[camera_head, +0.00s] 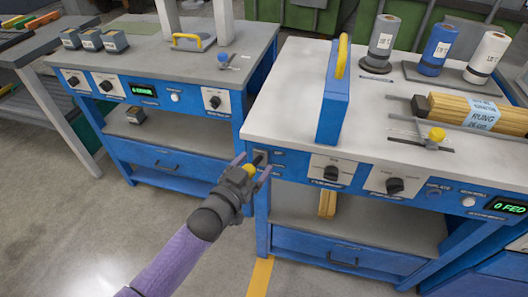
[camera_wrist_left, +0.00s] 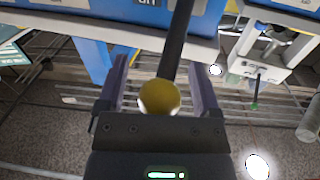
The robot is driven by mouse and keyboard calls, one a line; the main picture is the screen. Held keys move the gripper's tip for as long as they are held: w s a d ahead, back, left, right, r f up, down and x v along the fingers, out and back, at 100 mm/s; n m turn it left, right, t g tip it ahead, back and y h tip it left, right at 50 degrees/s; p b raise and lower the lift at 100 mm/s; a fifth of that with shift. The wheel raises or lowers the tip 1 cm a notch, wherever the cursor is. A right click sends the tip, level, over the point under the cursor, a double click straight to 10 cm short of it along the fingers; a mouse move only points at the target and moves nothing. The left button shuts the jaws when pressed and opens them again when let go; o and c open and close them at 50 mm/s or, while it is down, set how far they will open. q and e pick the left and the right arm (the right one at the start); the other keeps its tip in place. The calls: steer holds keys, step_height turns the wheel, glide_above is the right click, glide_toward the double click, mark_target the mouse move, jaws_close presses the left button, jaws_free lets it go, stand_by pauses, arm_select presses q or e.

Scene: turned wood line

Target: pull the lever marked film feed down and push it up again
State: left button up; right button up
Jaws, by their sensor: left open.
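A lever with a dark stem (camera_head: 259,158) and a yellow ball knob (camera_head: 249,170) sticks out from the front left corner of the right bench's blue panel. In the left wrist view the stem (camera_wrist_left: 179,45) runs up from the yellow knob (camera_wrist_left: 159,97) to the blue panel. My left gripper (camera_head: 252,167) is open, with one finger on each side of the knob. In the wrist view gaps show between the knob and both fingers. The small label beside the lever is too small to read surely. My right gripper is not in view.
The right bench (camera_head: 285,110) carries a blue upright block with a yellow handle (camera_head: 334,95), several film rolls (camera_head: 437,50) and a bundle of wooden rungs (camera_head: 470,113). Another yellow knob (camera_head: 437,134) stands near its front edge. The left bench (camera_head: 150,55) is beside it. Floor in front is clear.

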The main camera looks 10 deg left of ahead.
arm_select(q)
steer(key=shift+w, duration=0.2)
steer(key=shift+s+r, duration=0.1)
steer(key=shift+s, duration=0.2)
steer(key=shift+c, duration=0.5)
steer(key=c, duration=0.7)
jaws_close()
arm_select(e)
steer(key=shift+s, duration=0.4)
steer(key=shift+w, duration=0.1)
